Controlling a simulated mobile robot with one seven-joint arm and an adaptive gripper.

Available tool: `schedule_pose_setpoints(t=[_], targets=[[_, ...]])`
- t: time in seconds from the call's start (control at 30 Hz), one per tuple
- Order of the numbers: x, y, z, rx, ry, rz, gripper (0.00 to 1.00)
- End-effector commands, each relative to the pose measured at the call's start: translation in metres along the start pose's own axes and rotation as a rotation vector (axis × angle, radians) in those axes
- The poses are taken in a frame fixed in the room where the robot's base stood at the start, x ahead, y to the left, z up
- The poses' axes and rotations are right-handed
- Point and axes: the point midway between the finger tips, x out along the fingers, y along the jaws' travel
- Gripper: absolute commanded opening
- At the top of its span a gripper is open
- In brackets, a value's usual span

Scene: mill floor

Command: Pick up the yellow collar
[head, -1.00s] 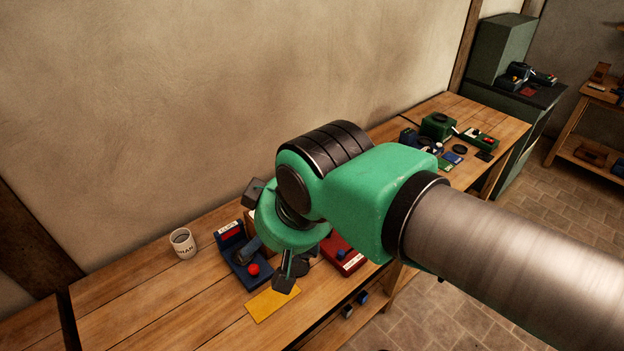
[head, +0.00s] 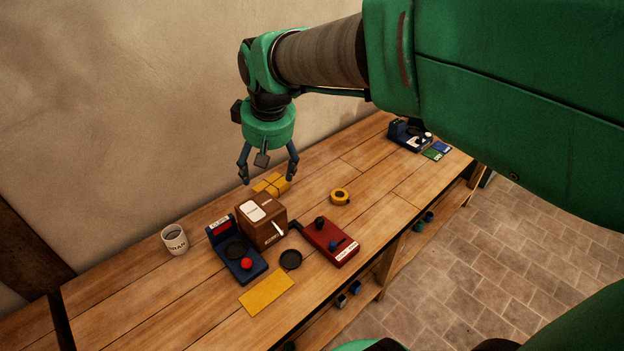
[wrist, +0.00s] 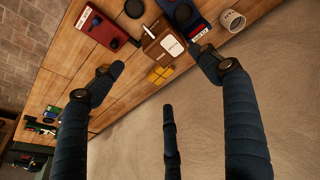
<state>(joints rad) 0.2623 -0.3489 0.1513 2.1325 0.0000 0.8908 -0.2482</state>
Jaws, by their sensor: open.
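The yellow collar (head: 332,199) is a short ring with a dark centre. It lies on the wooden bench behind the red device, in the head view. I cannot make it out in the wrist view. My gripper (head: 268,174) is open and empty, pointing down above the back of the bench near the wall. It is to the left of the collar and apart from it. The wrist view shows the spread fingers (wrist: 160,62) with nothing held between them.
Yellow blocks (head: 270,184) sit below my gripper. In front are a brown box (head: 270,233), a blue device (head: 243,272), a red device (head: 330,243), a black disc (head: 290,260) and a yellow plate (head: 266,293). A white mug (head: 174,240) stands left. Bench right of the collar is clear.

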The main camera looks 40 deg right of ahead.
Motion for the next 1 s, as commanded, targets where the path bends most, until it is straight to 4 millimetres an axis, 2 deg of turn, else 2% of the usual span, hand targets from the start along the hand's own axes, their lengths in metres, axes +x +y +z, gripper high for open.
schedule_pose_setpoints(t=[0.2, 0.5, 0.73, 1.0], targets=[[0.04, 0.052, -0.032, 0.005, -0.06, 0.006, 0.76], [0.106, 0.132, -0.059, 0.008, -0.136, 0.002, 0.76], [0.164, 0.196, -0.064, 0.012, -0.19, -0.01, 0.76], [0.239, 0.273, -0.049, 0.019, -0.251, -0.035, 0.76]])
